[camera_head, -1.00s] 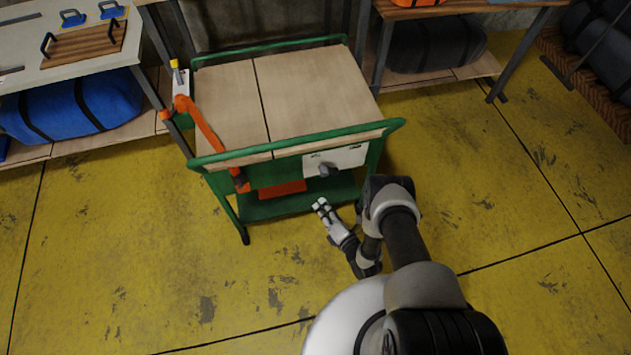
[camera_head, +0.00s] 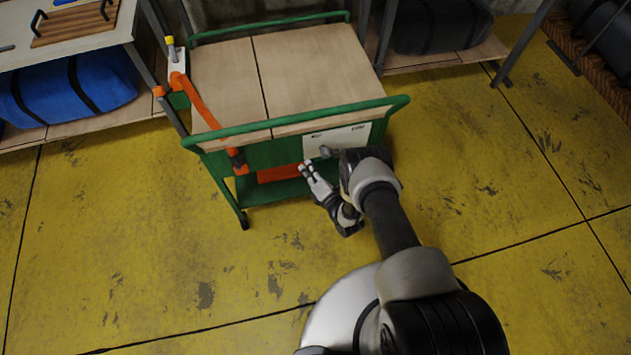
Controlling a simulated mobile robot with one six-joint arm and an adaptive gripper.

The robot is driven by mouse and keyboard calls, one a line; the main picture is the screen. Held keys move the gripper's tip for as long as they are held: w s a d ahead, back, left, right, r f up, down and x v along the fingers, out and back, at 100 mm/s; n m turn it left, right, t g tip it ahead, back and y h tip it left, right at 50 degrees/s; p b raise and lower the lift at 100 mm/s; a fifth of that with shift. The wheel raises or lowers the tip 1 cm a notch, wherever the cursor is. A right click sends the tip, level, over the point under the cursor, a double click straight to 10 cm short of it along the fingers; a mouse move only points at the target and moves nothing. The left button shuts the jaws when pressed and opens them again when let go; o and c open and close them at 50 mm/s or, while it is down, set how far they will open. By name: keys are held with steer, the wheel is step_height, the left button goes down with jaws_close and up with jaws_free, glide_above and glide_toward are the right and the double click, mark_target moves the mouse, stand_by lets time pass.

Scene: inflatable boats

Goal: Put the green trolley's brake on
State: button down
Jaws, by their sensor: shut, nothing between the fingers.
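The green trolley (camera_head: 290,125) stands on the yellow floor, with wooden top boards and green rails. A white plate (camera_head: 337,140) with a small grey knob (camera_head: 326,152) is on its near side, at the right. An orange bar (camera_head: 204,108) runs along its left end, from near a yellow-tipped fitting (camera_head: 170,42) down to the near side. An orange strip (camera_head: 280,173) shows low on the near side. My gripper (camera_head: 306,171) is shut and empty, just below and left of the knob, by the near side. Whether it touches the trolley, I cannot tell.
A bench with a wooden board (camera_head: 76,22) and a blue rolled bundle (camera_head: 68,92) beneath it stands at the left. A shelf with a dark roll (camera_head: 435,28) is behind at the right. The yellow floor in front (camera_head: 150,265) is clear.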

steer(key=d, duration=0.1)
steer(key=d+r, duration=0.2)
steer(key=shift+w+d, duration=0.3)
steer(key=shift+w, duration=0.1)
steer(key=shift+r, duration=0.15)
